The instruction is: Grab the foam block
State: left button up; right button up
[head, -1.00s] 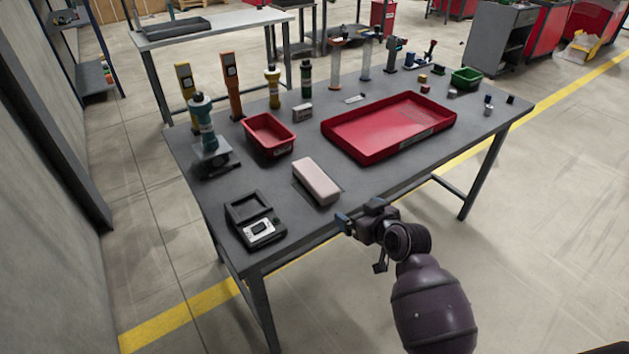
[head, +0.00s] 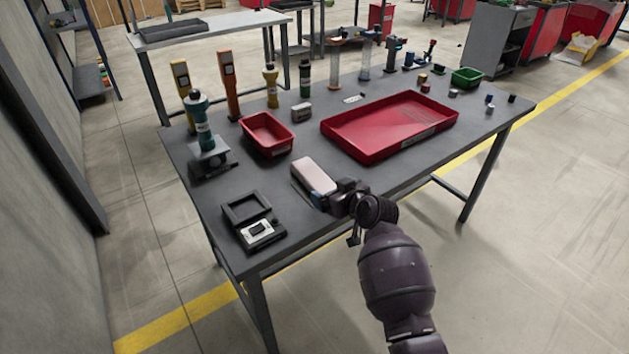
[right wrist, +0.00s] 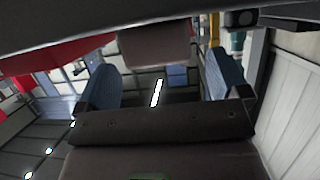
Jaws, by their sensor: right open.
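The foam block (head: 312,175) is a pale pinkish-white bar lying on the grey table near its front edge. My right gripper (head: 328,192) is open at the block's near end, its blue fingertips close to the block. In the right wrist view the block (right wrist: 154,46) shows between and beyond the two spread blue fingers of the gripper (right wrist: 163,78). I cannot tell whether a finger touches it. The gripper partly hides the block's near end in the head view. My left gripper is not in view.
A black scale-like device (head: 258,235) lies left of the gripper. A red bin (head: 268,146) stands behind the block, and a large red tray (head: 345,137) lies to its right. Several bottles and tools stand along the back.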

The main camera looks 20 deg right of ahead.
aim_at(327, 188)
jog(key=shift+f+x, duration=0.25)
jog(key=shift+x, duration=1)
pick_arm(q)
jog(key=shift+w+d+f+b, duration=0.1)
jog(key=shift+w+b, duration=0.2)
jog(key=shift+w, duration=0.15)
pick_arm(e)
jog(key=shift+w+a, duration=0.1)
jog(key=shift+w, duration=0.25)
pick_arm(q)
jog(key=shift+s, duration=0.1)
pick_arm(e)
jog(key=shift+c, duration=0.4)
jog(key=c, duration=0.9)
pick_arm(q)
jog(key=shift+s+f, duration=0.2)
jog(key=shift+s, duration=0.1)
pick_arm(e)
jog(key=shift+r, duration=0.1)
